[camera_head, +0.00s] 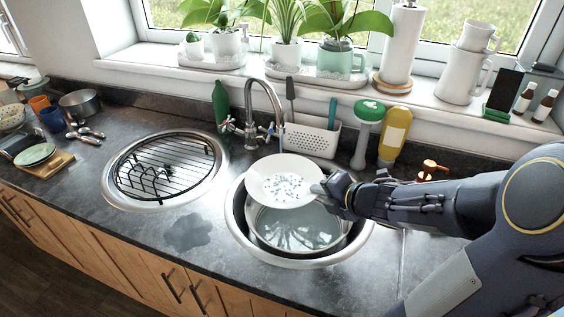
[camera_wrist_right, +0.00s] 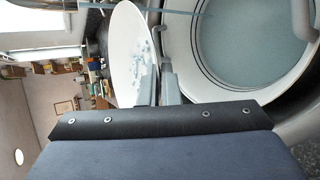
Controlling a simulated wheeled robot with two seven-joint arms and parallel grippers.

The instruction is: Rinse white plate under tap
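The white plate (camera_head: 283,181) is held tilted over the right round sink (camera_head: 240,213), just below and in front of the tap (camera_head: 262,108). Small bluish-white specks or drops lie on its face. My right gripper (camera_head: 327,191) is shut on the plate's right edge. In the right wrist view the plate (camera_wrist_right: 132,50) is between the fingers of the right gripper (camera_wrist_right: 158,88). A thin pale stream (camera_wrist_right: 205,13) crosses the top of that view. A basin of water (camera_head: 300,228) sits in the sink under the plate. My left gripper is not in view.
The left sink holds a black wire rack (camera_head: 165,165). Behind the right sink stand a white caddy (camera_head: 312,137), a green-topped brush (camera_head: 367,120) and a yellow bottle (camera_head: 394,135). Dishes, cups and a pot (camera_head: 80,103) stand at the left. Counter between the sinks is wet but clear.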

